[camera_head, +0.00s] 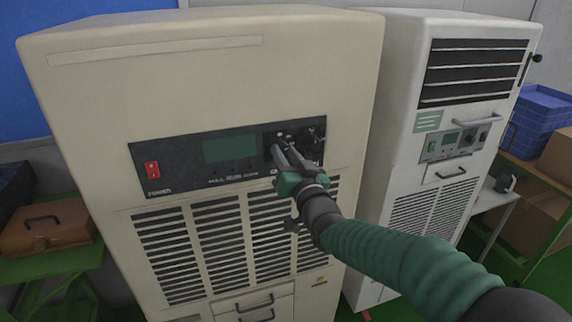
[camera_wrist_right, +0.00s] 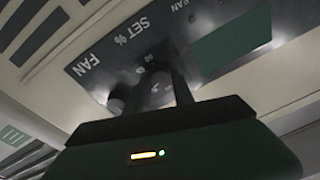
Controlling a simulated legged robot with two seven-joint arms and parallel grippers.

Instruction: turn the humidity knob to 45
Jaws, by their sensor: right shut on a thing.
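The control panel (camera_head: 190,160) is a dark strip across the front of the beige cabinet. Its green display (camera_head: 230,148) is dark and shows no readable number; it also appears in the wrist view (camera_wrist_right: 232,42). My right gripper (camera_head: 277,151) reaches the panel's right part. In the wrist view its fingers (camera_wrist_right: 150,90) are shut on a dark knob (camera_wrist_right: 154,92) by the "SET %" label, which I take as the humidity knob. The fingers hide most of the knob, and its pointer setting cannot be read. My left gripper is not in view.
A red power switch (camera_head: 152,169) is at the panel's left end. Vent slats (camera_head: 235,235) lie below the panel. A white cabinet (camera_head: 440,150) stands close on the right. A brown case (camera_head: 48,227) sits on a green stand at left.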

